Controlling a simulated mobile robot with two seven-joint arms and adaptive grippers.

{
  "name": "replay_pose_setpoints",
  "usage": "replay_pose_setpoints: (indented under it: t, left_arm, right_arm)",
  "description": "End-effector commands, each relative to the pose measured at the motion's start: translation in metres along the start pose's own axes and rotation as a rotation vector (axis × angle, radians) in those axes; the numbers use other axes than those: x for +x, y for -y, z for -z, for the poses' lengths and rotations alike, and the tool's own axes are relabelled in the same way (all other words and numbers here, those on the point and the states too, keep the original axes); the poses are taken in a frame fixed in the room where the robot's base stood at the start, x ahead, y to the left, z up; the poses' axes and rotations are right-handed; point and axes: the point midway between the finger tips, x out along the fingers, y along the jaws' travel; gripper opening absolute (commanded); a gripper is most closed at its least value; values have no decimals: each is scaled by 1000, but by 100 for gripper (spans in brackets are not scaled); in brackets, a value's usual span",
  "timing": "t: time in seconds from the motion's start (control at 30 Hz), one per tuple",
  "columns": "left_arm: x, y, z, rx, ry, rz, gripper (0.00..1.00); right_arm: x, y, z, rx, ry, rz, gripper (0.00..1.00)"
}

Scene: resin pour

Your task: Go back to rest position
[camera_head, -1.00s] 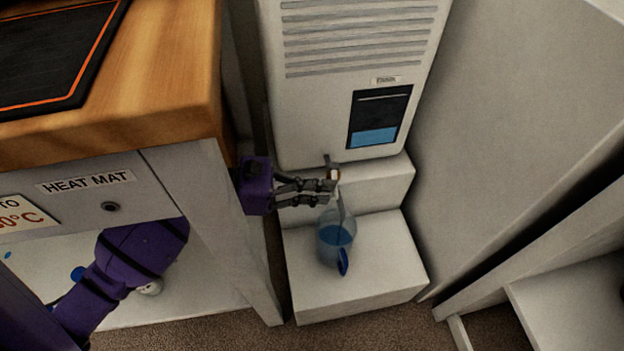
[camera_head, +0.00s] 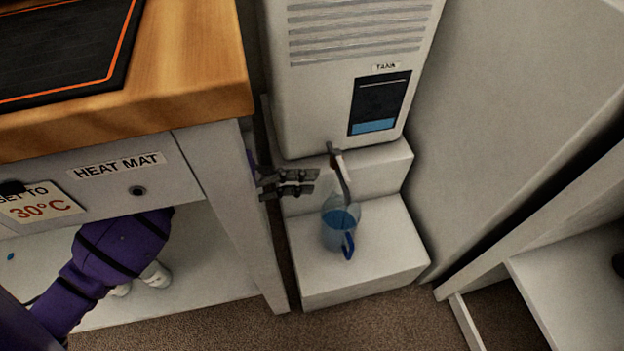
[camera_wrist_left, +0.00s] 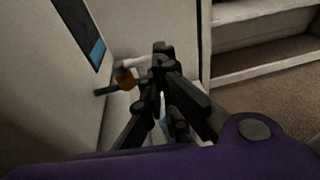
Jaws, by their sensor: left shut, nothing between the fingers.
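My left gripper (camera_head: 314,181) is shut and empty, to the left of the tank's tap (camera_head: 334,152) and apart from it in the head view. It also shows in the left wrist view (camera_wrist_left: 163,50), where an orange-brown tap part (camera_wrist_left: 125,78) lies to its left. The clear jug (camera_head: 341,229) stands upright below the tap on a white step (camera_head: 375,262), with blue liquid inside and its handle toward the front. A thin grey strip runs from the tap down toward the jug; I cannot tell whether it is liquid. My right gripper is not in view.
The white tank (camera_head: 355,30) has a level window (camera_head: 380,103) with blue low down. A wood-topped bench (camera_head: 190,75) labelled HEAT MAT stands close on the left; my left arm passes beneath its top. A grey panel (camera_head: 500,110) rises on the right.

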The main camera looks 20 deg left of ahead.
Motion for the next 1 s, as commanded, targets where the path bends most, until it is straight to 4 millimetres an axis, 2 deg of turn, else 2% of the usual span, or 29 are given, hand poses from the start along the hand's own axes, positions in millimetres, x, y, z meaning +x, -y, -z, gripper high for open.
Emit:
replay_pose_setpoints:
  t: [0.03,0.2,0.4,0.57,0.83,0.9,0.97,1.0]
  left_arm:
    - [-16,2,-1,-2,-6,-4,0]
    - [-53,6,-1,-2,-4,-2,0]
    - [-80,8,-1,-1,-4,-2,0]
    - [-87,9,0,0,-3,0,0]
    - [-87,7,0,-42,-1,-12,0]
    - [-88,-7,-6,-134,25,-66,0]
    - [-88,-25,-20,-276,94,-140,0]
    - [-87,-38,-32,-405,166,-193,0]
  right_arm:
    - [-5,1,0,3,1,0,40]
    - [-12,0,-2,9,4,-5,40]
    - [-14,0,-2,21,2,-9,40]
    - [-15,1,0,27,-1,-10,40]
    - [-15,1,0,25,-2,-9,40]
    - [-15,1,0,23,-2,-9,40]
    - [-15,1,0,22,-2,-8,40]
    - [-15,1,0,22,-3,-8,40]
